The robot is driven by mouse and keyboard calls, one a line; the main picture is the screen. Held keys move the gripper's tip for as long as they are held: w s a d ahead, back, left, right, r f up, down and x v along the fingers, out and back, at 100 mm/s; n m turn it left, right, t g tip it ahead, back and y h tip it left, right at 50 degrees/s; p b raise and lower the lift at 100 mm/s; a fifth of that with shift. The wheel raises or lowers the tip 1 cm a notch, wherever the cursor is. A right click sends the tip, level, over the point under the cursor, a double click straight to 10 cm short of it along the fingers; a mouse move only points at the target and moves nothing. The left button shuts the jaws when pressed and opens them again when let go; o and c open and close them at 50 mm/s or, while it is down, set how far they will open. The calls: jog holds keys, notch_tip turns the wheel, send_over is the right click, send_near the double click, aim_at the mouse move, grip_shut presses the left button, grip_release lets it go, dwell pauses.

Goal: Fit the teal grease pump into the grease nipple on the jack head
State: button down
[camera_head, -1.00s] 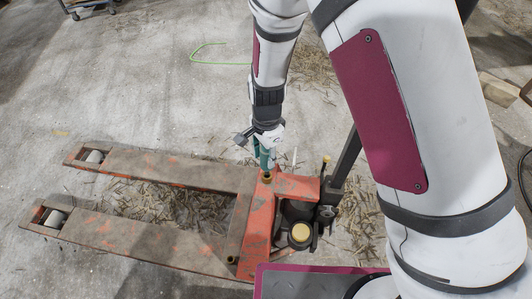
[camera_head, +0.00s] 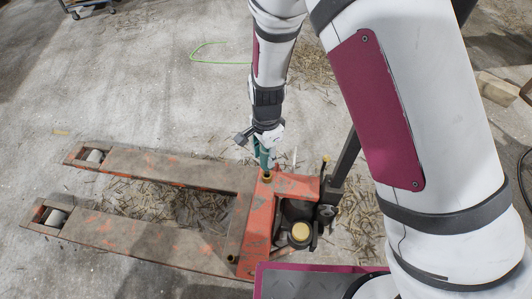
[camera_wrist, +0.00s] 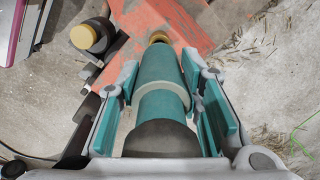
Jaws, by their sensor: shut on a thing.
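The teal grease pump (camera_wrist: 160,85) is held lengthwise between the teal pads of my gripper (camera_wrist: 165,105), which is shut on it. In the head view my gripper (camera_head: 265,147) points down over the orange jack head (camera_head: 262,215), with the pump (camera_head: 265,159) upright below it. The brass-coloured grease nipple (camera_head: 267,178) stands on the jack head right under the pump's lower end. In the wrist view the nipple (camera_wrist: 158,37) shows just beyond the pump's far end, partly hidden by it. I cannot tell whether the pump touches it or has entered it.
The pallet jack's two worn forks (camera_head: 150,235) stretch left over the concrete floor. A yellow-capped cylinder (camera_head: 300,232) and the dark handle (camera_head: 346,158) stand right of the jack head. Wood chips (camera_head: 190,207) lie around. A green hose (camera_head: 205,50) lies behind.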

jog(key=shift+f, duration=0.25)
jog(key=shift+f+b, duration=0.3)
jog(key=shift+f, duration=0.05)
jog(key=shift+f+b, duration=0.75)
jog(key=shift+f, duration=0.6)
jog(key=c, duration=1)
grip_release()
jog(key=shift+c, duration=0.2)
jog(key=shift+r, duration=0.1)
notch_tip(320, 180, up, 12)
